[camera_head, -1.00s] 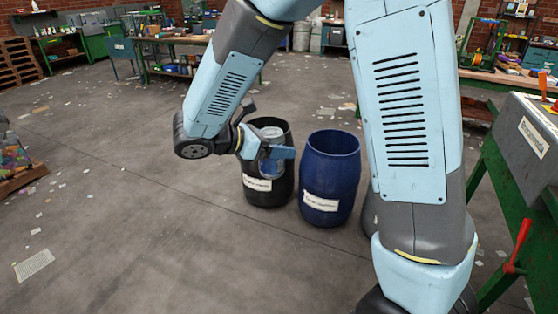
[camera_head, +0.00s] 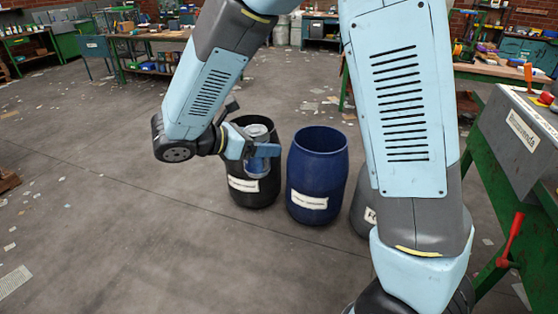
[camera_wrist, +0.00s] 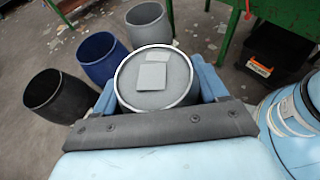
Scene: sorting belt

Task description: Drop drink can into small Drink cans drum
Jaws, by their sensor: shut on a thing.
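My gripper (camera_head: 260,158) is shut on a grey drink can (camera_head: 257,131), held upright, with its top showing between the fingers. The can also shows in the wrist view (camera_wrist: 153,80), with a pale square on its lid. In the head view the gripper and can overlap the front of a black drum (camera_head: 256,190); the wrist view shows that drum (camera_wrist: 58,97) apart, at the left. A blue drum (camera_head: 317,178) stands to its right. A grey drum (camera_head: 366,210) is partly hidden behind my arm. All three drums are open. Their labels are too small to read.
A green-legged bench with a grey panel (camera_head: 518,130) and a red lever (camera_head: 511,240) stands at the right. A dark bin (camera_wrist: 275,57) sits under green legs in the wrist view. The floor left of the drums is mostly clear, with scattered paper.

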